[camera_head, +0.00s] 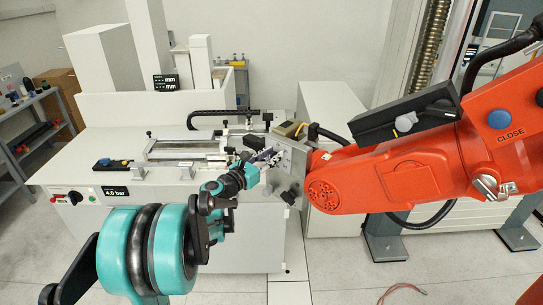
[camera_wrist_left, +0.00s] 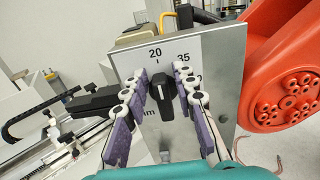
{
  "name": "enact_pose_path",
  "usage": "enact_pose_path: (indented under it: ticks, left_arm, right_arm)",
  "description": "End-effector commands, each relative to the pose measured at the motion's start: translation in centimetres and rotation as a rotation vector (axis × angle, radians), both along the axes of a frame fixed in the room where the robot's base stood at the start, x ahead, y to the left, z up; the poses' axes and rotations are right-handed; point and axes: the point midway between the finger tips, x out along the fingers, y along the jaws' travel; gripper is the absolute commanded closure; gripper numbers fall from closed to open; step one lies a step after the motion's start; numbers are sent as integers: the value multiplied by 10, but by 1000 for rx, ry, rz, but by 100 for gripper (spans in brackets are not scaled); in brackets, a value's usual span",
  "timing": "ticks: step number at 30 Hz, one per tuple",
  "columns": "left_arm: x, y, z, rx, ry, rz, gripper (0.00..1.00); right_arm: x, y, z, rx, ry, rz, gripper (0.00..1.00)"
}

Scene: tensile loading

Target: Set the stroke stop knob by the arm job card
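The stroke stop knob (camera_wrist_left: 160,92) is black, on a grey metal panel (camera_wrist_left: 221,72) marked 20 and 35, with a partly hidden mm label. It sits below the 20 in the left wrist view; its exact setting is hard to read. My left gripper (camera_wrist_left: 158,115) is open, with a purple-padded finger on each side of the knob; I cannot tell whether they touch it. In the head view my left gripper (camera_head: 266,158) is in front of the panel (camera_head: 293,160) and hides the knob. I cannot make out a job card. My right gripper is not in view.
A large orange arm (camera_head: 400,170) with a blue CLOSE button stands just right of the panel. A small mm display (camera_head: 165,82) stands behind. A shelf (camera_head: 35,125) is at far left.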

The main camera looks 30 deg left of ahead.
Motion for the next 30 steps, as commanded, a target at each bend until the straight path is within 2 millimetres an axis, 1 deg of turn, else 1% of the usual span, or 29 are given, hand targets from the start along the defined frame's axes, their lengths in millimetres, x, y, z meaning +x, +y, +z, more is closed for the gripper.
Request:
enact_pose_path:
  ticks: [6,11,30]
  left_arm:
    - [0,-1,-1,23,-2,0,100]
    - [0,-2,-2,88,-12,-1,100]
    - [-2,-12,-5,585,-86,-2,100]
  right_arm:
    - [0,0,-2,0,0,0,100]
    - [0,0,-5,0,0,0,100]
    - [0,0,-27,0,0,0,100]
